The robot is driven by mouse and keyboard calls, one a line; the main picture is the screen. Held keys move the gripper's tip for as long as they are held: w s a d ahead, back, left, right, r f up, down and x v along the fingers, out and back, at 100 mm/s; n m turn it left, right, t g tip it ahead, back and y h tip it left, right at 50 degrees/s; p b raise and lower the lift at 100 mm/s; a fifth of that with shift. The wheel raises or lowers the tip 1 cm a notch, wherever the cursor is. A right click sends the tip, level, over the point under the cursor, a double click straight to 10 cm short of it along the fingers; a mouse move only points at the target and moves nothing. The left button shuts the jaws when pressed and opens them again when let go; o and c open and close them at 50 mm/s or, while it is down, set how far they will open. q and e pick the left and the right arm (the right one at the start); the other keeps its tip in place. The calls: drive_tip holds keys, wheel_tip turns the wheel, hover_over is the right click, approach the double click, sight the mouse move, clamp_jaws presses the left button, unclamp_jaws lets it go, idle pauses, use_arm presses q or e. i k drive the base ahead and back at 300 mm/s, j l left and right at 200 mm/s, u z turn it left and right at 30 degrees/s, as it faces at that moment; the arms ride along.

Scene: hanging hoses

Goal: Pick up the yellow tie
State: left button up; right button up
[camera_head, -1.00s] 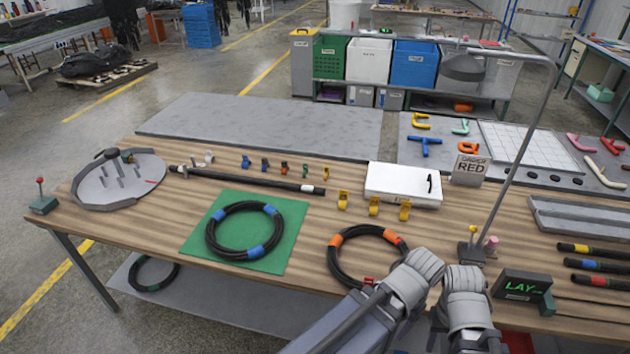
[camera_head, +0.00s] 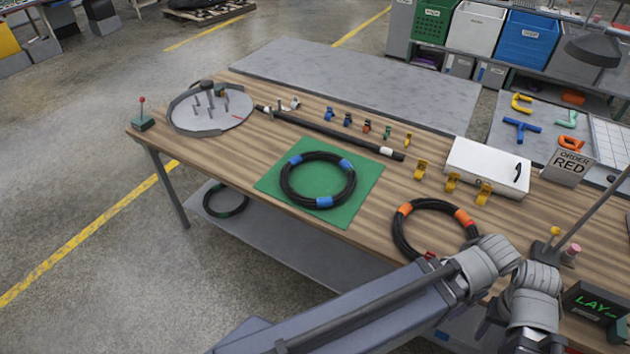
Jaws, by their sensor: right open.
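The small yellow tie (camera_head: 408,139) stands at the right end of a row of small coloured ties on the wooden table, just beyond the right end of a black tube. My right gripper (camera_head: 490,326) is low at the bottom right, near the table's front edge, well apart from the tie. Its jaws are mostly hidden behind my grey wrist links, but it is open. Nothing shows in it. My left gripper is not in view.
Several larger yellow clips (camera_head: 452,182) stand before a white case (camera_head: 487,166). A coiled hose (camera_head: 318,180) lies on a green mat (camera_head: 273,178); another with orange bands (camera_head: 408,209) lies near my wrist. A lamp post rises at right. Bare wood lies between the mat and clips.

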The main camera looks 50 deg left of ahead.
sight(408, 135)
drive_tip(key=u, duration=1.1)
